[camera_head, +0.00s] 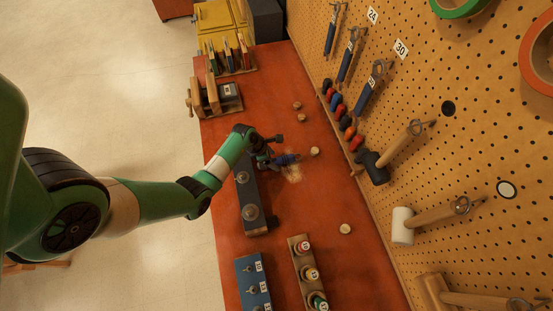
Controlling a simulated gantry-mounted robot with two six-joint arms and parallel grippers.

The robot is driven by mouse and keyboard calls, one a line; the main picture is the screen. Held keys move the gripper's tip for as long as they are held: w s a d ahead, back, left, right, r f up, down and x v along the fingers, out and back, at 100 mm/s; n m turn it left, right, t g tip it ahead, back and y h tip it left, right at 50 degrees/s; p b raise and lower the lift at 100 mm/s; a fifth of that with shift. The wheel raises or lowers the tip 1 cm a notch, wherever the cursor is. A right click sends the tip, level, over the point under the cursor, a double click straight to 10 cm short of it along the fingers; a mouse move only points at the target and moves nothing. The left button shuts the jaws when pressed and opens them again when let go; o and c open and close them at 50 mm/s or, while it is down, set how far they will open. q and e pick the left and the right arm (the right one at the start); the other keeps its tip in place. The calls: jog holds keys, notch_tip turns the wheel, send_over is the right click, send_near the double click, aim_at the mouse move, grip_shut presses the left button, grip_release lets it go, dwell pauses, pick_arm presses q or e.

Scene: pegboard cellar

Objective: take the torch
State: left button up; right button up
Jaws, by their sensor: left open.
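A small blue object (287,159), which looks like the torch, lies on the red bench top (320,215) near its middle. My right gripper is not in view.
A dark bar with round knobs (247,172) stands just left of the torch. Small wooden discs (345,229) lie on the bench. A numbered blue block (247,268) and a wooden rack (300,268) stand at the front. A pegboard (460,130) with hanging tools rises on the right.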

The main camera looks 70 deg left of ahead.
pick_arm(q)
jog(key=shift+x, duration=1)
jog(key=shift+r, duration=0.1)
grip_shut()
